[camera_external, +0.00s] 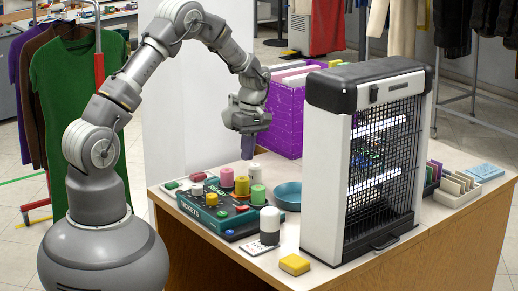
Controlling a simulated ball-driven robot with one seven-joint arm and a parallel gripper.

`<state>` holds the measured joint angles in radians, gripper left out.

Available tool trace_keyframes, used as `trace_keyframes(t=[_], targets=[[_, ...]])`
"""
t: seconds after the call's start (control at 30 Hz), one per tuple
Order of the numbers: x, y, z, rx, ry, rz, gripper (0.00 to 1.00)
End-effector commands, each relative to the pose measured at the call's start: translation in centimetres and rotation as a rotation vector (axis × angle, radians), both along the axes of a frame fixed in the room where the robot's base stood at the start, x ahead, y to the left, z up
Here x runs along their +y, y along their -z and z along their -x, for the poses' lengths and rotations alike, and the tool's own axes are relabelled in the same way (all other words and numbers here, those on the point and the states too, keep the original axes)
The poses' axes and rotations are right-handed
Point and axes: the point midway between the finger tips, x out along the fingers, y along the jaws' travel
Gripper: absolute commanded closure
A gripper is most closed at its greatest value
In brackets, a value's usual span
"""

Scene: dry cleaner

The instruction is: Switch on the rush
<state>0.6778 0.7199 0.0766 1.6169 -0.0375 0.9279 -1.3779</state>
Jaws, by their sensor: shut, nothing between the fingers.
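A teal console marked "TICKETS" (203,219) sits on the near left part of the counter. Its top carries red buttons and a yellow button (211,199). I cannot read which control is the rush. My gripper (247,153) points down, shut and empty, above the back right of the console. It is apart from the spools below it. A pink and red spool (227,178), a yellow one (242,186) and green and white ones (258,194) stand at the console's back and right and may hide part of it.
A caged lamp unit (375,160) stands tall right of the console. A purple crate (286,120) stands behind. Little counter is free near the console.

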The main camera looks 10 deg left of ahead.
Motion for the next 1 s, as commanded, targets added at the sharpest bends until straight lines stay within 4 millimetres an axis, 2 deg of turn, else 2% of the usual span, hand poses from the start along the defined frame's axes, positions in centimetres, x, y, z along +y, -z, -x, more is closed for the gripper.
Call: trace_keyframes(t=[0.03,0.17,0.43,0.57,0.67,1.0], targets=[[0.3,0.5,0.3,-0.003,0.002,-0.003,1.00],[0.9,0.3,0.8,-0.001,0.001,0.000,1.00],[1.0,0.0,0.8,-0.001,0.000,0.001,1.00],[1.1,0.7,0.9,0.000,0.000,0.000,1.00],[1.2,2.1,1.0,0.001,-0.001,-0.002,1.00],[1.8,9.3,1.7,0.003,-0.001,-0.002,1.00]])
